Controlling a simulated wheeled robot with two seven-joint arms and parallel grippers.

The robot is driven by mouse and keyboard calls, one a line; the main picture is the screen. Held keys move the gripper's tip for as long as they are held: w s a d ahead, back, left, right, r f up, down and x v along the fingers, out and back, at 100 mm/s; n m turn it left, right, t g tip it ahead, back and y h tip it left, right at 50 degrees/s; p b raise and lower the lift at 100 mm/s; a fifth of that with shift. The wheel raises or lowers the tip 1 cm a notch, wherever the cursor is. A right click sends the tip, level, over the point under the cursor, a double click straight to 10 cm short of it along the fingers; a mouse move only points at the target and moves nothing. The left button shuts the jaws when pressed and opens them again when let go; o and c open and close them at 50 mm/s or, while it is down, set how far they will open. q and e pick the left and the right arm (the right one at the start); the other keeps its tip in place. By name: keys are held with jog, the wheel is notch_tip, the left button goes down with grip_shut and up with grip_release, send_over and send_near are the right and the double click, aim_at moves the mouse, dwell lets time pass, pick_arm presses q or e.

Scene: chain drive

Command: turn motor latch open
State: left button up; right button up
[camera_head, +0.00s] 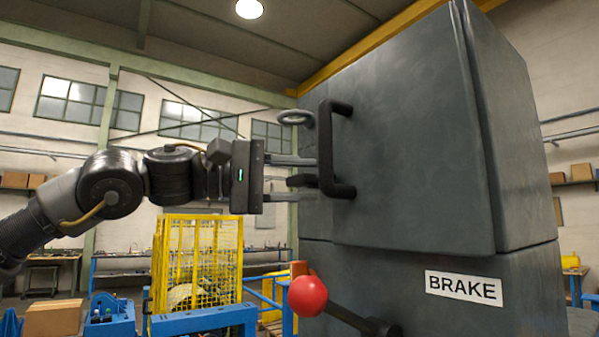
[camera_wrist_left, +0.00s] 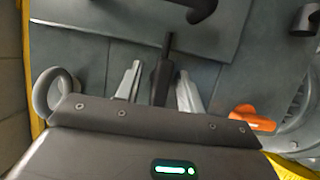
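A dark, narrow lever that looks like the motor latch (camera_head: 303,181) sticks out from the left side of the large grey cabinet (camera_head: 410,130). My left gripper (camera_head: 312,179) reaches in from the left, with one finger above the lever and one below it. In the left wrist view the latch (camera_wrist_left: 163,75) stands between the two pale fingers of my left gripper (camera_wrist_left: 159,82). A gap shows on both sides, so the gripper is open around the latch without gripping it. The fingertips are close to the cabinet side. My right gripper is not in view.
A black door handle (camera_head: 342,150) is just right of the fingers, and a grey ring (camera_head: 295,117) is above them. A red ball lever (camera_head: 307,296) stands out below, near the BRAKE label (camera_head: 463,287). An orange part (camera_wrist_left: 253,119) shows in the left wrist view.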

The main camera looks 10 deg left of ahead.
pick_arm(q)
jog(key=shift+w+d+f, duration=0.1)
jog(key=shift+w+d, duration=0.05)
jog(key=shift+w, duration=0.05)
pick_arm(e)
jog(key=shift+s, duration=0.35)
pick_arm(q)
jog(key=shift+s, duration=0.1)
grip_shut()
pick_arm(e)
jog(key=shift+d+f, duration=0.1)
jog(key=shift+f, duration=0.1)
